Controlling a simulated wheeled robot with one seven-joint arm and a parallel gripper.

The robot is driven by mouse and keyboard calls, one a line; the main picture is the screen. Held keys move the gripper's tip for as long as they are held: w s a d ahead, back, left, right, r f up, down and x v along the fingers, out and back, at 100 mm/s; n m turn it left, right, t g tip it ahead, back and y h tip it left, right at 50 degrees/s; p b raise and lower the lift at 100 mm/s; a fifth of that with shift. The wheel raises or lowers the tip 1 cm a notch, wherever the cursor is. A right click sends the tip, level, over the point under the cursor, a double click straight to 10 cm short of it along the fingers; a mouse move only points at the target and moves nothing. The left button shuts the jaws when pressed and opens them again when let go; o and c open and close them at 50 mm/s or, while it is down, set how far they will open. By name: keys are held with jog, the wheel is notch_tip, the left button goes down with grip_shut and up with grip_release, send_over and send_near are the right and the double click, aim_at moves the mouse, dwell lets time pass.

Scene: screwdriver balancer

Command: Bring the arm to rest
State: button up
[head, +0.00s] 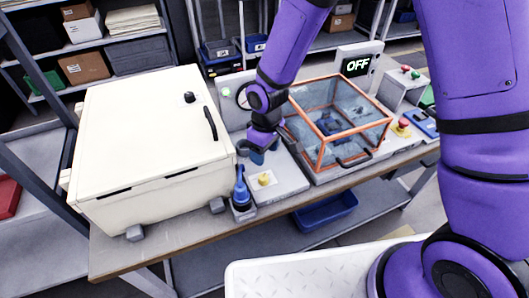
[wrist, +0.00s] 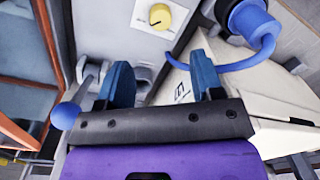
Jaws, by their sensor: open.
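My purple arm reaches over the bench in the head view, and my gripper (head: 257,154) hangs above the grey base plate, behind the yellow knob (head: 264,179). In the wrist view its two blue fingers stand apart with nothing held between them, so my gripper (wrist: 161,72) is open and empty. The yellow knob (wrist: 159,17) shows beyond the fingers there. A blue upright tool (head: 240,190) stands in a holder left of the knob, apart from my gripper; its blue body and cord (wrist: 252,25) show at the wrist view's upper right.
A cream cabinet (head: 150,140) stands close on the left. An orange-framed clear case (head: 318,150) stands close on the right, with an OFF display (head: 357,65) behind it. A red mushroom button (head: 403,123) is farther right. A blue bin (head: 325,212) sits below the bench top.

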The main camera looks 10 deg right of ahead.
dwell(0.3)
jog(key=s+d+r+m+t, duration=0.1)
jog(key=d+r, duration=0.3)
jog(key=r, duration=0.3)
jog(key=d+r+m+t, duration=0.1)
jog(key=d+r+m, duration=0.1)
jog(key=d+r, duration=0.4)
jog(key=s+d+r+m+t, duration=0.1)
jog(key=d+r, duration=0.2)
jog(key=r, duration=0.6)
jog(key=s+d+r+m+t, duration=0.1)
jog(key=s+d+r+m, duration=0.2)
jog(key=s+d+r, duration=0.2)
jog(key=s+d+r+m+t, duration=0.1)
jog(key=s+d+r, duration=0.5)
jog(key=s, duration=0.6)
jog(key=shift+r+m+t, duration=0.3)
jog(key=shift+r+m, duration=0.6)
jog(key=shift+r, duration=0.05)
